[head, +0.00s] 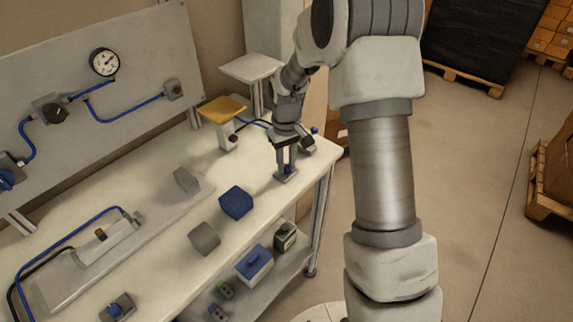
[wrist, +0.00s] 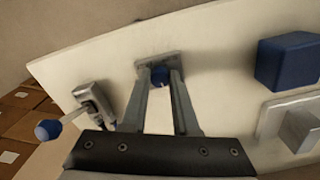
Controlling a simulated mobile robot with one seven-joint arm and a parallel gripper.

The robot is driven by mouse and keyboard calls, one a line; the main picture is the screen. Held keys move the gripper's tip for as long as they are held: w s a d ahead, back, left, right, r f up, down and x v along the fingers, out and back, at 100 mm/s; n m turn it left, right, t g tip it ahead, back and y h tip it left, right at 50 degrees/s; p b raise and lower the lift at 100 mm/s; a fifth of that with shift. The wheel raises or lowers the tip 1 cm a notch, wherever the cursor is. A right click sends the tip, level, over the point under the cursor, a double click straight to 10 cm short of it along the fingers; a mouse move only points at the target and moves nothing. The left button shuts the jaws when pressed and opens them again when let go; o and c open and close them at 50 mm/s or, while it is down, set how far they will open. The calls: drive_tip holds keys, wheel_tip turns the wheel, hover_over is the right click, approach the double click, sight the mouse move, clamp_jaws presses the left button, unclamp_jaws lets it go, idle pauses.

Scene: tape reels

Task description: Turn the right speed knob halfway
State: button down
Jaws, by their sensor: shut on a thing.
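My gripper (head: 286,169) points down from above. Its two fingers (wrist: 160,80) stand on either side of the knob and are shut on it. The fingers hide much of the knob, and its turn angle cannot be read. Another knob on a grey base (head: 118,307) sits at the table's near left.
A lever with a blue ball (wrist: 47,130) stands close beside my gripper. A blue block (head: 236,202) and grey blocks (head: 205,238) lie on the white table (head: 160,250). A yellow-topped stand (head: 221,109) is behind. A gauge panel (head: 130,60) rises at the back.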

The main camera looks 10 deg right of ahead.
sight(286, 167)
drive_tip(key=shift+m, duration=1.2)
drive_tip(key=c, duration=0.7)
unclamp_jaws()
wheel_tip(286, 167, up, 18)
drive_tip(key=shift+f+p, duration=0.25)
drive_tip(key=shift+p, duration=0.15)
